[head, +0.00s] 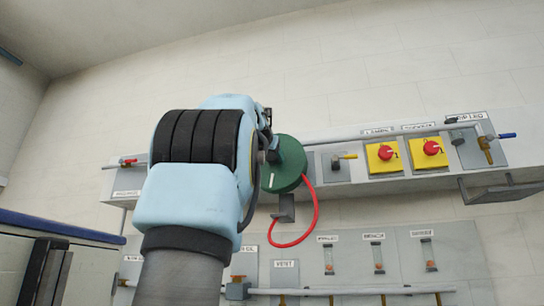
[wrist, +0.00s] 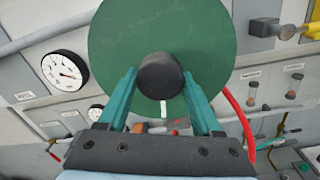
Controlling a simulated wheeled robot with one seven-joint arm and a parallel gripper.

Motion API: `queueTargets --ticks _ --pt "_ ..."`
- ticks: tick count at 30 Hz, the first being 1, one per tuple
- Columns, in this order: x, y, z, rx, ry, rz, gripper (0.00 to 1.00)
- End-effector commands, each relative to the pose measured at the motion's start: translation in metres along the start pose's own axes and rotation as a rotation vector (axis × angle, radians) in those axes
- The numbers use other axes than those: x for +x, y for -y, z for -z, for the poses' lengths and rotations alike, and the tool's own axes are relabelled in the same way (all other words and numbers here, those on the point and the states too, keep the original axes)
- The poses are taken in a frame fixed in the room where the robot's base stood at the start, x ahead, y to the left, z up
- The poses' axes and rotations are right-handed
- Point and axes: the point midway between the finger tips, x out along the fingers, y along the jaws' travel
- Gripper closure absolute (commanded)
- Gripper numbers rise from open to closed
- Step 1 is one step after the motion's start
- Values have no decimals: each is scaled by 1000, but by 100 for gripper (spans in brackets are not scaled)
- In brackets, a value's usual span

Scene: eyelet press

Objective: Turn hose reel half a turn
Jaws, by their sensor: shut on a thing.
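The hose reel is a green disc (head: 288,165) on the wall panel, with a red hose (head: 317,210) hanging in a loop from its right side. In the wrist view the green disc (wrist: 215,45) fills the top middle, with a dark round knob (wrist: 161,76) on its face. A short white mark (wrist: 163,108) shows on the disc just below the knob. My gripper (wrist: 161,90) has its two teal fingers shut on the dark knob, one on each side. In the head view my arm hides the gripper's fingers and the reel's left side.
Right of the reel are a yellow-handled valve (head: 345,157), two yellow boxes with red knobs (head: 385,153) and a blue-handled valve (head: 505,136). Below are several flow tubes (head: 379,258) and a pipe. A gauge (wrist: 64,69) is left of the reel. A grey bracket (head: 500,188) juts out at right.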

Motion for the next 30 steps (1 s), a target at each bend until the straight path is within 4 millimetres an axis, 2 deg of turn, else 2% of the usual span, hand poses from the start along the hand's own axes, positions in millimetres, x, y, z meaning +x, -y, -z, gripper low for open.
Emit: queueTargets --ticks 1,2,9,20,23,30 --pt "1 1 3 1 -6 1 100" --pt "1 1 3 1 -6 1 31" --pt "1 0 2 1 -3 1 4" --pt "-6 1 2 2 -1 1 3" --pt "-20 2 3 2 1 2 3" --pt "-67 2 4 1 2 1 3"
